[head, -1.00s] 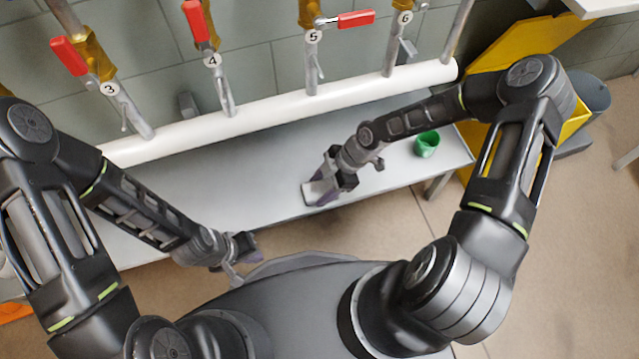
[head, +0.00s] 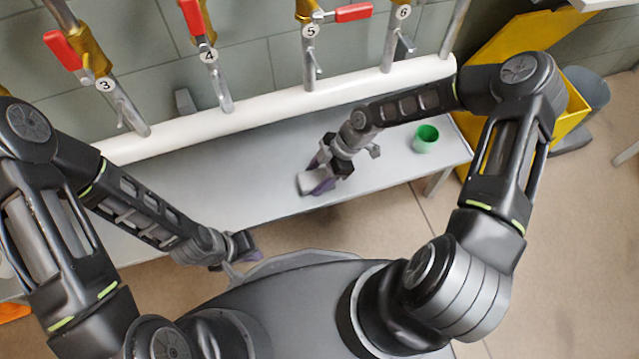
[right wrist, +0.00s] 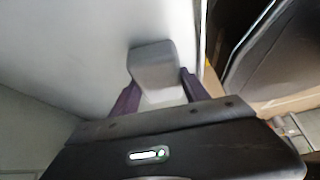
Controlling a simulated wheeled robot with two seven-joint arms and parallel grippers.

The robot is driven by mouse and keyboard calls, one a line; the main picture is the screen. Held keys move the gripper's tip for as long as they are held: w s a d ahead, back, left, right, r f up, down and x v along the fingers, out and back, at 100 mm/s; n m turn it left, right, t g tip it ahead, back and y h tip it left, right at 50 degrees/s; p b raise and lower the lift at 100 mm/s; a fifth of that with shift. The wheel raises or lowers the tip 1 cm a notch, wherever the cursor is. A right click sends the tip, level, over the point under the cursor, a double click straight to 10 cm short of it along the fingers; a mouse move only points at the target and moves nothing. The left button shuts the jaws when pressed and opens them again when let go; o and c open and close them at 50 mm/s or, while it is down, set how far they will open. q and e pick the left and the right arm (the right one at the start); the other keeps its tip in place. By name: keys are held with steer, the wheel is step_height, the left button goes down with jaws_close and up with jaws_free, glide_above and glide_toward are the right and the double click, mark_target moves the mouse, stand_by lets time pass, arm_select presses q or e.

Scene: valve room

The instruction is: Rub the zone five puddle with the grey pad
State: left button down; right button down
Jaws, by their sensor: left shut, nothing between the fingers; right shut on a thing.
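The grey pad (head: 307,184) is in my right gripper (head: 321,180), near the front edge of the light grey bench (head: 230,195), below the pipe marked 5. In the right wrist view the pad (right wrist: 153,68) sits between the two purple fingers of my right gripper (right wrist: 155,93), over the bench top. I cannot tell whether the pad touches the bench. No puddle shows clearly on the bench; part of the surface is hidden by my right gripper. My left gripper (head: 248,250) is shut and empty, low at the bench's front edge.
A green cup (head: 426,139) stands on the bench to the right of my right gripper. A white pipe (head: 280,108) runs along the back, under numbered pipes with red-handled valves (head: 353,12). A yellow bin (head: 565,120) and a grey bucket (head: 587,92) stand at the right.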

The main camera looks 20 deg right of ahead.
mark_target(315, 175)
steer(key=shift+w, duration=0.35)
steer(key=shift+r, duration=0.25)
steer(key=shift+w+r+p, duration=0.1)
steer(key=shift+r+p, duration=2.1)
steer(key=shift+r, duration=0.6)
steer(key=shift+r, duration=0.1)
steer(key=shift+r+p, duration=1.05)
steer(key=shift+r, duration=0.4)
steer(key=shift+a, duration=0.1)
